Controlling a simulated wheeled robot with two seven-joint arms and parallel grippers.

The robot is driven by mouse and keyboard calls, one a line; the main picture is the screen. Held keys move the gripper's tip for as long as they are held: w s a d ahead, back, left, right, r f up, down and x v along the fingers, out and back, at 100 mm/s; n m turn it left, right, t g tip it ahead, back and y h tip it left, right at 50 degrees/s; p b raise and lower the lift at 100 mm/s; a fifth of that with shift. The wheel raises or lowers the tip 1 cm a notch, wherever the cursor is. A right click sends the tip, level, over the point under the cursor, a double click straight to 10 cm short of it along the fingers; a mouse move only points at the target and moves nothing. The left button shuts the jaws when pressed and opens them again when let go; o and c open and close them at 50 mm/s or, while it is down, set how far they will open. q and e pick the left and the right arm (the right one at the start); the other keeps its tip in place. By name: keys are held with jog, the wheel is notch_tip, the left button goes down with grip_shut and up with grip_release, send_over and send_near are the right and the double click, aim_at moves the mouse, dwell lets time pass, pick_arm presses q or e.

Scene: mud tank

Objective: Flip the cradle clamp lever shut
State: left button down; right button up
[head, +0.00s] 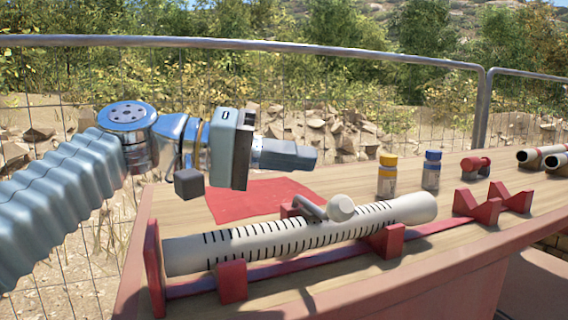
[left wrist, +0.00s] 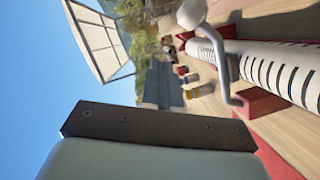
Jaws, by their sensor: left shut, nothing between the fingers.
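A white core tube (head: 300,235) with black marks lies along red cradle blocks (head: 232,281) on the table. The clamp lever is a bent grey metal bar (head: 309,207) with a white round knob (head: 341,208). It shows at the middle of the tube in the head view; I cannot tell whether it is latched. In the left wrist view the bar (left wrist: 229,78) runs from a red block beside the tube to the knob (left wrist: 190,13). My left gripper (head: 312,158) is shut and empty, above and behind the lever, apart from it. My right gripper is not in view.
A red mat (head: 255,198) lies behind the tube. A yellow-capped bottle (head: 387,176), a blue-capped bottle (head: 432,170) and a red roller-shaped item (head: 475,166) stand at the back. Empty red V-blocks (head: 478,208) and more tubes (head: 540,155) are at right.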

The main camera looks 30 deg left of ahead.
pick_arm(q)
jog(key=d+f+m+b, duration=0.1)
jog(key=s+d+f+m+y+b, duration=0.1)
jog(key=f+b, duration=0.1)
jog(key=s+d+f+m+b, duration=0.1)
jog(key=shift+s+f+m+y, duration=0.2)
jog(key=shift+s+m+y, duration=0.05)
jog(key=shift+m+y, duration=0.05)
jog(key=shift+f, duration=0.1)
dwell(0.4)
jog(key=shift+a, duration=0.1)
jog(key=p, duration=0.2)
send_near(328, 204)
jog(key=v, duration=0.7)
